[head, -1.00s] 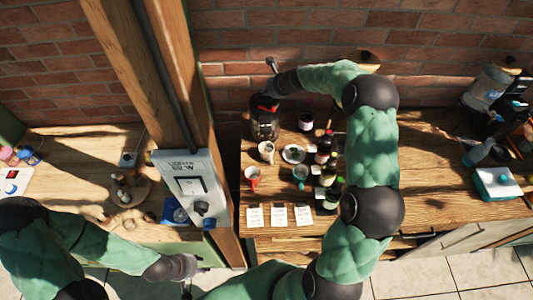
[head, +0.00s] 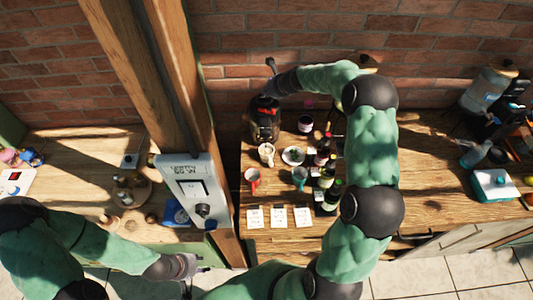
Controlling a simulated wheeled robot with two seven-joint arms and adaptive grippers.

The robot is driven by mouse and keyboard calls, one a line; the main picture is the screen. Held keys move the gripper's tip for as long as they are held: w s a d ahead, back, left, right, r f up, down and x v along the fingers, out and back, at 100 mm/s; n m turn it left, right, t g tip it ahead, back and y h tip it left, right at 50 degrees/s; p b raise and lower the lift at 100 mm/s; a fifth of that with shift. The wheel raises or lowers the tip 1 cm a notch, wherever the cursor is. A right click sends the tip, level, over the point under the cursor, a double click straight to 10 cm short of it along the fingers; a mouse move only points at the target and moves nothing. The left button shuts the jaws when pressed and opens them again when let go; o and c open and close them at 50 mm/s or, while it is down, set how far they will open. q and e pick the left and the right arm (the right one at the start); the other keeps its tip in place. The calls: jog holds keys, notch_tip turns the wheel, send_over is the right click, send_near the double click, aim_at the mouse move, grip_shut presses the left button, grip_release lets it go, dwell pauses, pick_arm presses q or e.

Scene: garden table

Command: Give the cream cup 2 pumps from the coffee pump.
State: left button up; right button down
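The cream cup (head: 266,150) stands upright on the wooden table, just in front of a dark, rounded dispenser (head: 265,124) that looks like the coffee pump. A red cup (head: 252,177) and a teal cup (head: 299,175) stand nearer the front. My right gripper (head: 270,82) is at the top of the dark dispenser, reaching in from the right. Its fingers are small and dark, so I cannot tell whether they touch the pump head or are shut. My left gripper (head: 190,266) hangs low at the front, away from the cups, and its fingers are unclear.
Several bottles (head: 328,178) stand right of the cups, beside my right arm. Three white cards (head: 278,217) lie along the front. A wooden post (head: 190,80) with a grey box (head: 195,185) stands left of the table.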

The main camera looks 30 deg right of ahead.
aim_at(266, 98)
jog(key=shift+r, duration=0.1)
notch_tip(266, 98, up, 6)
jog(key=p, duration=0.6)
dwell(0.3)
dwell(0.8)
